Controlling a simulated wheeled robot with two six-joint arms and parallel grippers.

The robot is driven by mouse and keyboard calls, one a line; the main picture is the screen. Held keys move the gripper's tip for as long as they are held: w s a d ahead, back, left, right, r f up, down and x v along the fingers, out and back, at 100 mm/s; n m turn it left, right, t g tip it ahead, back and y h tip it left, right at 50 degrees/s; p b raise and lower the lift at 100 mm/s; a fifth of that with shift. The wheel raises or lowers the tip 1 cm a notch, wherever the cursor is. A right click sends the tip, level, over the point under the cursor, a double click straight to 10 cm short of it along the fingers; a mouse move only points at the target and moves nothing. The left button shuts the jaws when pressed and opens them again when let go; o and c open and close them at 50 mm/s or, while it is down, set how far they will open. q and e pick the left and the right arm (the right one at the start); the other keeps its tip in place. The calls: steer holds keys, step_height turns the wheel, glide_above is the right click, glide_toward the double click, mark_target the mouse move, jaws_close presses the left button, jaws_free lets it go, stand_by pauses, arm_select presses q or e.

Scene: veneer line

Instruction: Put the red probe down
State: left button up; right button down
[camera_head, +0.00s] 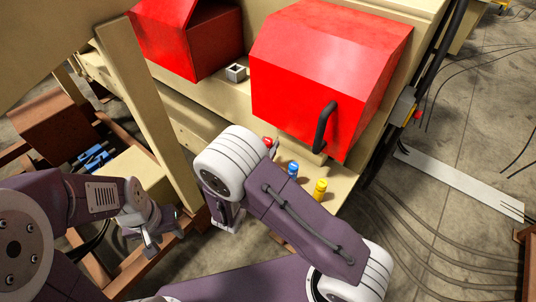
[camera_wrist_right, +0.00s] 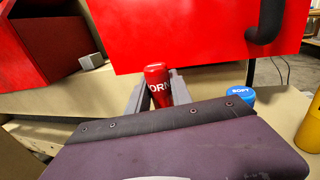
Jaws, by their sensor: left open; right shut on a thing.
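The red probe (camera_wrist_right: 156,76) is a red cylinder with white letters, partly readable as "ORN". My right gripper (camera_wrist_right: 157,92) is shut on it, with a grey finger on each side. The probe is upright or nearly so in the right wrist view. Its lower end is hidden by the gripper body, so I cannot tell whether it touches the ledge. In the head view only a bit of the red probe (camera_head: 268,142) shows beside my right wrist, which hides the right fingers. My left gripper (camera_head: 156,236) is open and empty at the lower left, away from the probe.
A blue cylinder (camera_head: 293,170) and a yellow cylinder (camera_head: 320,189) stand on the beige ledge (camera_head: 340,188) right of the red probe. A large red hood (camera_head: 320,75) with a black handle (camera_head: 324,127) rises behind. A small grey square socket (camera_head: 236,72) sits between the hoods.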

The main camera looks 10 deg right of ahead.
steer(key=shift+w+f, duration=0.1)
steer(key=shift+w, duration=0.1)
steer(key=f, duration=0.3)
steer(key=shift+s+f, duration=0.1)
steer(key=shift+s, duration=0.2)
steer(key=shift+f, duration=0.3)
steer(key=shift+w, duration=0.2)
steer(key=shift+f, duration=0.1)
steer(key=c, duration=1.6)
jaws_free()
steer(key=shift+s+f, duration=0.1)
steer(key=shift+f, duration=0.05)
steer(key=o, duration=0.5)
steer(key=shift+c, duration=0.2)
